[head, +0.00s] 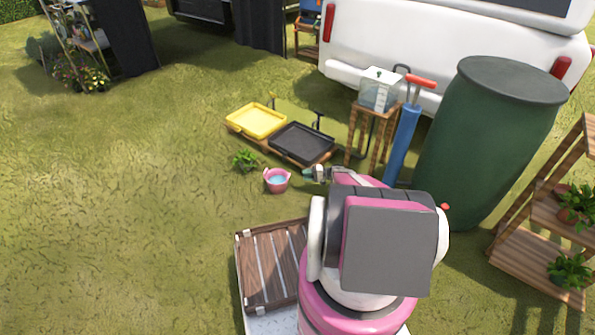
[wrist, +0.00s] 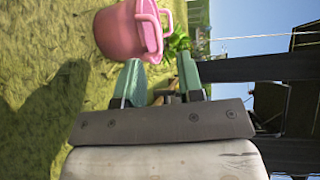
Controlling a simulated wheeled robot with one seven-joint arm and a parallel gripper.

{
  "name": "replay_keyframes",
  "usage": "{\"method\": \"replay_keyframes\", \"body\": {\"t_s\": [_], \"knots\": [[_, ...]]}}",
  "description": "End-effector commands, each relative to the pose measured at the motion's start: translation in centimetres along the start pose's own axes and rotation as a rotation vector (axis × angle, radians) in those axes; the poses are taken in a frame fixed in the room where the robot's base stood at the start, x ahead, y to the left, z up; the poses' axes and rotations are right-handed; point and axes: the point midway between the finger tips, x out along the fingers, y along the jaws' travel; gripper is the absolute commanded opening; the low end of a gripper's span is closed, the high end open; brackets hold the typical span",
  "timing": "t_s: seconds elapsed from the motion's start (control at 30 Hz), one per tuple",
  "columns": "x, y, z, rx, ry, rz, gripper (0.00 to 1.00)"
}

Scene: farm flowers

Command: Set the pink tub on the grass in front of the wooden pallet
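The pink tub (head: 277,181) stands upright on the grass in the head view, with something light blue inside. It is in front of the wooden pallet (head: 264,147), which bears a yellow tray and a black tray. My gripper (head: 310,174) is just right of the tub. In the wrist view, the green fingers of my gripper (wrist: 160,80) are apart with nothing held between them. The tub (wrist: 118,33) shows beyond the fingertips, its handle toward the right, in a picture turned sideways. It looks clear of the fingers.
A small green plant (head: 244,160) grows left of the tub by the pallet. A wooden stand (head: 374,115) with a clear box, a blue pump (head: 403,145) and a dark green barrel (head: 490,130) stand to the right. The grass at left is open.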

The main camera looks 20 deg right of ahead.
Motion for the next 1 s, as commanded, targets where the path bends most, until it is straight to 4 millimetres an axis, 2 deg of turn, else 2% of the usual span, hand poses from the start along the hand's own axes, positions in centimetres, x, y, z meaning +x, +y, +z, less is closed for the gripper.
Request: {"method": "replay_keyframes", "body": {"t_s": [0.03, 0.2, 0.3, 0.43, 0.6, 0.7, 0.8, 0.9, 1.0], "knots": [[1.6, -4.0, 2.8, 0.008, -0.041, 0.061, 0.35], [5.7, -13.4, 10.0, 0.043, -0.171, 0.339, 0.35], [7.1, -18.4, 14.4, 0.045, -0.219, 0.510, 0.35], [8.1, -24.3, 20.4, 0.029, -0.255, 0.734, 0.35], [7.8, -31.6, 28.1, -0.031, -0.247, 1.020, 0.35], [7.0, -35.5, 32.3, -0.081, -0.220, 1.173, 0.35], [6.1, -38.5, 35.5, -0.133, -0.184, 1.293, 0.35], [5.3, -40.6, 37.5, -0.176, -0.151, 1.376, 0.35], [4.8, -41.7, 38.4, -0.201, -0.129, 1.423, 0.35]]}}
